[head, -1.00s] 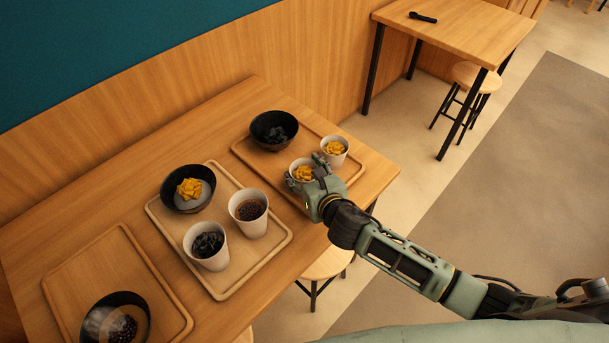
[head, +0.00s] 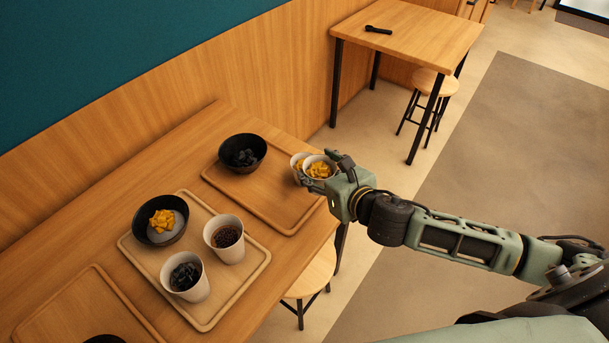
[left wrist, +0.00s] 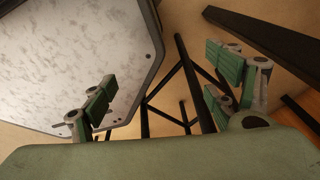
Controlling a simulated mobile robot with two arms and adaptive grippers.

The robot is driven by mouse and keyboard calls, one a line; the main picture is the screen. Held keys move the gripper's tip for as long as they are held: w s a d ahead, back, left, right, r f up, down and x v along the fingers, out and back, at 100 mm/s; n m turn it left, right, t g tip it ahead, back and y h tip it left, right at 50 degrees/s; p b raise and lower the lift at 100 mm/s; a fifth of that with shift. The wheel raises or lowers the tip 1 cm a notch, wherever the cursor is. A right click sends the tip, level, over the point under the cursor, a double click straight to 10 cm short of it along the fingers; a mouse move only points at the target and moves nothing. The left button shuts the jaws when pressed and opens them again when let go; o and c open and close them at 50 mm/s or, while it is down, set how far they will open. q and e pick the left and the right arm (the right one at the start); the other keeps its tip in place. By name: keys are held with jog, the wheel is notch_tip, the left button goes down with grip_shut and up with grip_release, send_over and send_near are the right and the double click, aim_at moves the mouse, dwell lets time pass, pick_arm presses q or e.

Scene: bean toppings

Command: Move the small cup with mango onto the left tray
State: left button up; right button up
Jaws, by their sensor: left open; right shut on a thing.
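My right gripper (head: 322,172) is shut on a small white cup with mango (head: 318,166), at the right tray's right end in the head view. The cup looks upright and raised. A second small mango cup (head: 297,159) shows partly behind it. The left tray (head: 62,306) is wooden, at the lower left and cut off by the frame; a black bowl (head: 105,339) barely shows there. My left gripper (left wrist: 160,95) is open and empty in the left wrist view, with its fingers apart; it is outside the head view.
The right tray (head: 285,219) holds a black bowl of dark pieces (head: 243,153). The middle tray (head: 205,322) holds a bowl with mango (head: 160,221) and two white cups, (head: 224,240) and (head: 186,277). A stool (head: 313,275) stands beside the table.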

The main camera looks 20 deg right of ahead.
jog(key=shift+s+d+r, duration=0.2)
jog(key=shift+d+r, duration=0.1)
jog(key=shift+d, duration=0.1)
notch_tip(320, 180, up, 3)
jog(key=p, duration=0.3)
jog(key=shift+f, duration=0.2)
jog(key=shift+a, duration=0.1)
